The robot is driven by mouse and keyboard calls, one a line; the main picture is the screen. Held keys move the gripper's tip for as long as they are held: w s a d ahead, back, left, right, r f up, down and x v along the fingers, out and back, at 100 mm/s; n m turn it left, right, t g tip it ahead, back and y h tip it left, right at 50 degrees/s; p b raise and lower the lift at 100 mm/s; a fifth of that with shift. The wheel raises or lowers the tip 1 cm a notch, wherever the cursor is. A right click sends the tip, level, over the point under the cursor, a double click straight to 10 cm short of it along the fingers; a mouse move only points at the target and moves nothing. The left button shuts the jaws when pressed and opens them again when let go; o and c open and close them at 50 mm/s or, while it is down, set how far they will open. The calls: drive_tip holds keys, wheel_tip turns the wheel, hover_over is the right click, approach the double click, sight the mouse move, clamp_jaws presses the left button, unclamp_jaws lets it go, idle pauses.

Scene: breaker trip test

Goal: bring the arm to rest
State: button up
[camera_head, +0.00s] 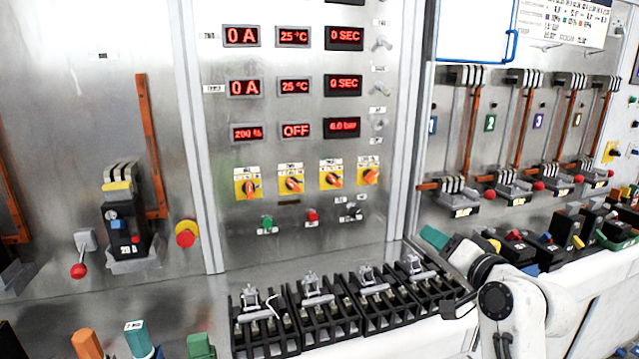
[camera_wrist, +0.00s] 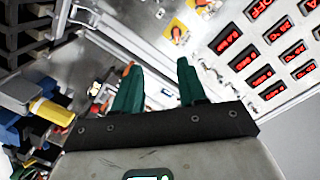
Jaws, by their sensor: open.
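My gripper (camera_wrist: 158,82) has two dark green fingers, spread apart with nothing between them in the wrist view. In the head view my white arm rises at the lower right, and one green fingertip of my gripper (camera_head: 434,238) shows just right of the central panel's lower edge. The fingers appear clear of the panel. The central metal panel (camera_head: 225,200) carries red displays reading 0 A, 25 °C and 0 SEC, with 200 %, OFF and 6.0 bar below. Several yellow and orange rotary switches (camera_head: 291,181) sit under the displays.
A row of black clamp fixtures (camera_head: 318,312) stands on the ledge below the panel, left of my arm. A black breaker (camera_head: 122,225) is mounted at left, beside a red-knobbed lever (camera_head: 79,270). Several small breakers (camera_head: 566,232) crowd the right bench.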

drive_tip(key=s+d+f+n+g+h, duration=0.15)
drive_tip(key=s+f+g, duration=0.25)
drive_tip(key=s+f, duration=0.8)
drive_tip(key=s+f+n+g+h, duration=0.15)
drive_tip(key=s+f+g, duration=0.25)
drive_tip(key=s+f, duration=0.8)
drive_tip(key=s+d+f+g+h, duration=0.1)
drive_tip(key=s+f+g, duration=0.2)
drive_tip(key=s, duration=0.9)
drive_tip(key=s+d+f+n+g+h, duration=0.1)
drive_tip(key=s+f+g, duration=0.3)
drive_tip(key=s+f, duration=0.3)
drive_tip(key=s, duration=0.5)
drive_tip(key=shift+s+d+f+n, duration=0.2)
drive_tip(key=shift+d+f+n, duration=0.1)
drive_tip(key=shift+d, duration=0.05)
